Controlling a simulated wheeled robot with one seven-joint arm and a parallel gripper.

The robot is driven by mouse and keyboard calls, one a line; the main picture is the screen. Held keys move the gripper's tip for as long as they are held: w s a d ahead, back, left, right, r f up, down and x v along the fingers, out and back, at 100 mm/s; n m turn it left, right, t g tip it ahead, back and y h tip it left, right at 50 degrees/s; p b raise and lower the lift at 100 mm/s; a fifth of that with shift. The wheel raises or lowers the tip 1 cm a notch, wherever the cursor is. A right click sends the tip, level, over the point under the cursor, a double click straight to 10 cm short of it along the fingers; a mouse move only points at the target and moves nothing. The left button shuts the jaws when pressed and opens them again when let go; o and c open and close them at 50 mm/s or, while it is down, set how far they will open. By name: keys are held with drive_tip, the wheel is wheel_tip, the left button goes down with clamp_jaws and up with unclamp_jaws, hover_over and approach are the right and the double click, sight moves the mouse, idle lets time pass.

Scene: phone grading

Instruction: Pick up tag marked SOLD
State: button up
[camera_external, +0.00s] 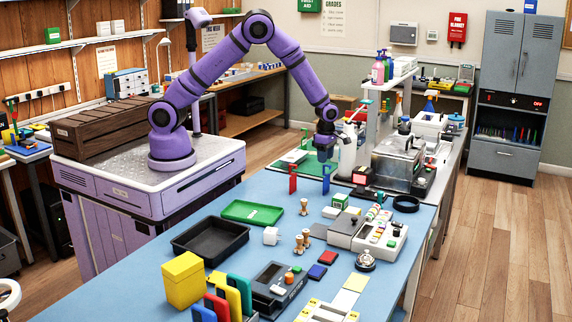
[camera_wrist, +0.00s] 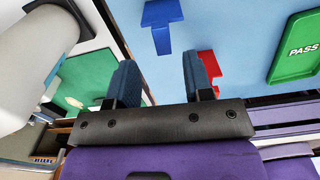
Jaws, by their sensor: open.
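I cannot make out a tag that reads SOLD in either view; lettering on the small items is too small to read. My purple arm reaches over the far part of the blue table, and my gripper (camera_external: 324,156) hangs pointing down there. In the wrist view my gripper (camera_wrist: 158,75) has its two dark blue fingers apart, with nothing between them. A red upright piece (camera_external: 293,180) and a blue upright piece (camera_external: 326,180) stand on the table just below it. In the wrist view the blue piece (camera_wrist: 162,22) and red piece (camera_wrist: 208,66) lie beyond the fingers.
A green tray (camera_external: 235,205) marked PASS in the wrist view (camera_wrist: 285,75) and a black tray (camera_external: 180,244) lie nearer. Wooden pegs (camera_external: 304,207), a bell (camera_external: 366,261) and several devices crowd the right side. A white cylinder (camera_wrist: 35,50) is close beside my gripper.

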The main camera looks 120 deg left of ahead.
sight(324, 165)
drive_tip(key=shift+s+d+f, duration=0.1)
drive_tip(key=shift+f, duration=1.2)
drive_tip(key=shift+d+f, duration=0.1)
drive_tip(key=shift+f, duration=1.2)
clamp_jaws()
